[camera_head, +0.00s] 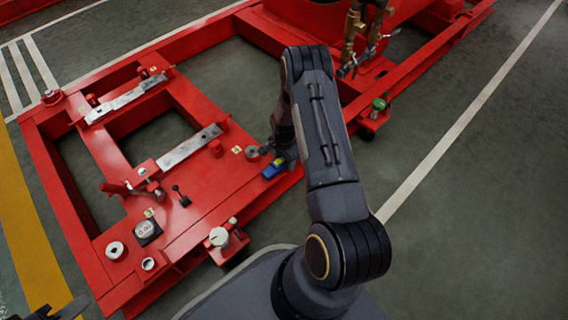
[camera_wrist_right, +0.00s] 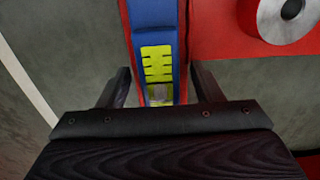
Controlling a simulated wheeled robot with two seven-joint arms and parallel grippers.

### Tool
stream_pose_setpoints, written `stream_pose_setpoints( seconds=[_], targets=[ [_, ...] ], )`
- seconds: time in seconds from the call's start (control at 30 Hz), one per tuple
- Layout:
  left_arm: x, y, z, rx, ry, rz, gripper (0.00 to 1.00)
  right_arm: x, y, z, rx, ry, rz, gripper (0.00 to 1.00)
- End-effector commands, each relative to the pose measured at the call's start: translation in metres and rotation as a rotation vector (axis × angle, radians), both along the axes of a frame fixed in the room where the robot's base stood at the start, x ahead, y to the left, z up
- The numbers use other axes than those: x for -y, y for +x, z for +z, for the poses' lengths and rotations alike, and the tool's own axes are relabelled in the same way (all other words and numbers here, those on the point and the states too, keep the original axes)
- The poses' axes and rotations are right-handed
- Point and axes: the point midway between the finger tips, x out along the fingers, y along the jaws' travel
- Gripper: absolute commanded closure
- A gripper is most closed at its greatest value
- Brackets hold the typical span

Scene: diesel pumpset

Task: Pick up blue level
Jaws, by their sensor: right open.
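The blue level (camera_head: 272,171), with yellow-green parts, lies on the red frame's edge beside my right gripper (camera_head: 282,152) in the head view. In the right wrist view the blue level (camera_wrist_right: 152,17) runs upright through the picture, between the two dark fingers of my open right gripper (camera_wrist_right: 160,82). The fingers stand either side of it with gaps, not closed on it. Its lower end is hidden behind the gripper body. Only dark tips of my left gripper (camera_head: 62,308) show at the bottom left of the head view; its opening is unclear.
The red steel frame (camera_head: 90,250) carries two metal bars (camera_head: 192,147), a round washer-like ring (camera_head: 252,153), a dial gauge (camera_head: 147,231) and small fittings. The ring also shows in the wrist view (camera_wrist_right: 287,14). Grey floor (camera_head: 480,190) at right is clear.

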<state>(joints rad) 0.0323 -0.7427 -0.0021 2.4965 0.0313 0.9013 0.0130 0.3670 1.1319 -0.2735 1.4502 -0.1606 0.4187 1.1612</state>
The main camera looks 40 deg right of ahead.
Motion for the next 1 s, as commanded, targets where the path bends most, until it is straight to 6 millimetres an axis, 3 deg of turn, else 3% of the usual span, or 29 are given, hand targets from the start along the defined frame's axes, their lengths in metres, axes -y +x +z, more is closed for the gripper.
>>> stream_pose_setpoints(
  seconds=[0.17,0.6,1.0],
  targets=[
    [-0.0001,0.0001,0.0012,0.000,0.000,0.000,0.64,0.0002,0.0004,0.0016,0.001,0.000,0.000,0.43],
    [-0.0001,0.0000,0.0012,0.000,0.000,0.000,0.64,0.0002,0.0003,0.0017,0.001,0.000,0.000,1.00],
    [0.0000,0.0000,0.0059,0.000,0.000,0.000,0.64,0.0004,0.0011,0.0085,0.003,-0.001,0.000,1.00]
  ],
)
